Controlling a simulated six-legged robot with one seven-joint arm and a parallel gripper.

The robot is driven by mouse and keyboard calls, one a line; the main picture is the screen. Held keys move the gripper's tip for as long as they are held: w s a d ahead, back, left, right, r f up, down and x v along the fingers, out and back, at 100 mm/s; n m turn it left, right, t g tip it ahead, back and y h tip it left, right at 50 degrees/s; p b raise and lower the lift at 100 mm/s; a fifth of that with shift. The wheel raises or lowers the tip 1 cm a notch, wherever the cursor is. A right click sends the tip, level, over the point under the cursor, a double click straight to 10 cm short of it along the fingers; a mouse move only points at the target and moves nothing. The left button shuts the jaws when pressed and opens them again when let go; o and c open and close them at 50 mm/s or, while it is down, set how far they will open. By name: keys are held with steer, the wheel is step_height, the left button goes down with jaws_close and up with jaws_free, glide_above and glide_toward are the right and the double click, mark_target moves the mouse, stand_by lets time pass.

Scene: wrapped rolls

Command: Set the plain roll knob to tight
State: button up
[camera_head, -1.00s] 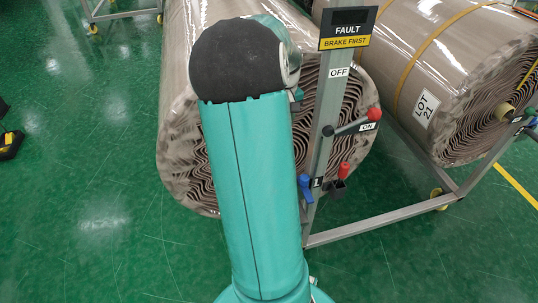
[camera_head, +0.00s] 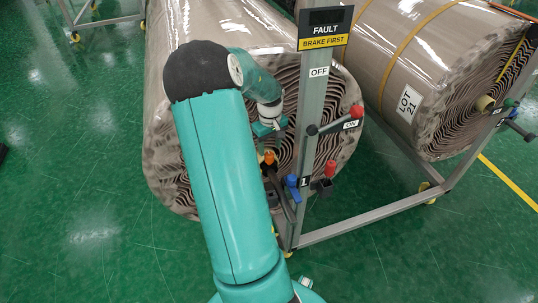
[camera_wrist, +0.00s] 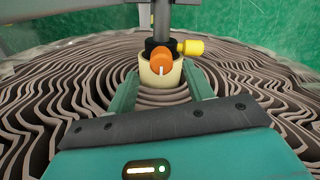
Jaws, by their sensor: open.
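The near roll (camera_head: 160,150), wrapped in clear film, shows no label or band; its coiled end faces my arm. An orange knob (camera_head: 269,156) sits in front of that end, and my gripper (camera_head: 270,127) is just above it. In the wrist view the orange knob (camera_wrist: 162,62) has an upright white mark and stands before a cream core tube (camera_wrist: 160,76). My gripper (camera_wrist: 163,88) is open there, its two fingers apart on either side below the knob, with nothing held. I cannot read any tight marking.
A yellow knob (camera_wrist: 190,47) is just right of the orange one. A banded LOT 21 roll (camera_head: 400,60) lies right.

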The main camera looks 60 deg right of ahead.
mark_target(269, 153)
steer(key=shift+w+f, duration=0.1)
steer(key=shift+f, duration=2.3)
steer(key=c, duration=1)
steer(key=shift+m, duration=0.3)
steer(key=m, duration=0.4)
steer(key=shift+m, duration=2.4)
